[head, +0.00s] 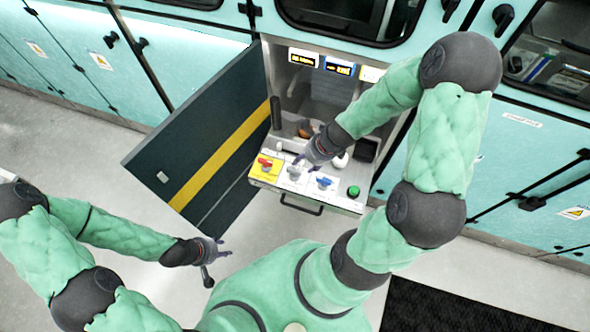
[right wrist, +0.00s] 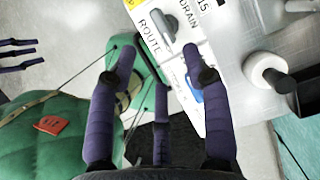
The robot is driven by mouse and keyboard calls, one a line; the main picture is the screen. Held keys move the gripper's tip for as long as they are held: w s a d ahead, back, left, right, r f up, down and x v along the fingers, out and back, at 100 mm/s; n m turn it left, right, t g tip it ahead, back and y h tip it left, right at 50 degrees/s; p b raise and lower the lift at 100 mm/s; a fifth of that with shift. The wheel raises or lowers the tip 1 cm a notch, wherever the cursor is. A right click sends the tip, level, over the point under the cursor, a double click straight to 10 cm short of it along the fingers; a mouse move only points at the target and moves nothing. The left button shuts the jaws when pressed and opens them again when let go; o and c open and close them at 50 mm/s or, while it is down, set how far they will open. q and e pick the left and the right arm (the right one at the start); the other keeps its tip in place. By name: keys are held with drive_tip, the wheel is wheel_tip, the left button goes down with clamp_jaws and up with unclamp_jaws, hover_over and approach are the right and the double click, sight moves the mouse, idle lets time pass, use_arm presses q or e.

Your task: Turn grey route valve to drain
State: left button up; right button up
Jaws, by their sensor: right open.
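The grey route valve (head: 294,173) sits on a white plate of the front panel, between the red and blue valves. In the right wrist view its grey handle (right wrist: 164,24) lies slantwise, with the word ROUTE on one side and DRAIN on the other. My right gripper (head: 303,163) is just above and behind the grey valve. In the right wrist view its purple fingers (right wrist: 155,65) are spread and empty, with the handle beyond their tips. My left gripper (head: 220,251) is away from the panel at the lower left, its fingers apart and empty.
A red valve (head: 265,163) on a yellow plate, a blue valve (head: 324,183) and a green button (head: 353,191) share the panel. A black handle bar (head: 301,207) is below. An open dark door (head: 205,140) with a yellow stripe stands left. A white knob (head: 340,160) is behind the panel.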

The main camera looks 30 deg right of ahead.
sight(294, 171)
drive_tip(key=b+x, duration=0.6)
drive_tip(key=x, duration=0.3)
drive_tip(key=shift+f, duration=0.4)
clamp_jaws()
